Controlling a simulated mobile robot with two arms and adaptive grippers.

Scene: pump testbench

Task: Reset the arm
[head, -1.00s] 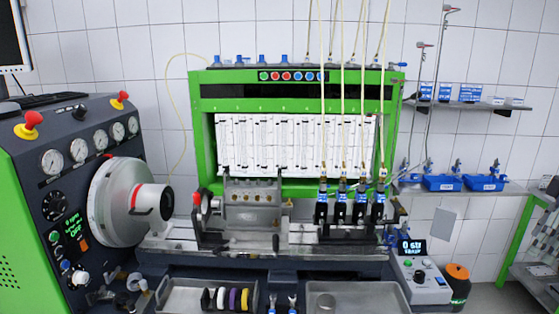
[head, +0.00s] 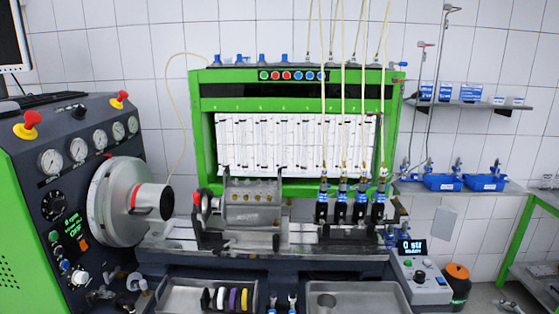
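Neither of my grippers nor my arms can be made out in the head view. The test bench with its green frame (head: 197,135) stands in the middle against the tiled wall. A grey pump (head: 253,205) sits on the bench rail. Several black injector holders with blue labels (head: 341,210) stand on the rail to its right, with pale hoses running up from them. A large grey drive wheel (head: 117,202) is at the left.
A tray with several coloured rings (head: 226,298) and a mostly bare metal tray (head: 390,292) lie at the front. A control box (head: 415,270) and an orange-topped bin (head: 457,285) stand at the right. Blue bins (head: 442,183) sit on a shelf.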

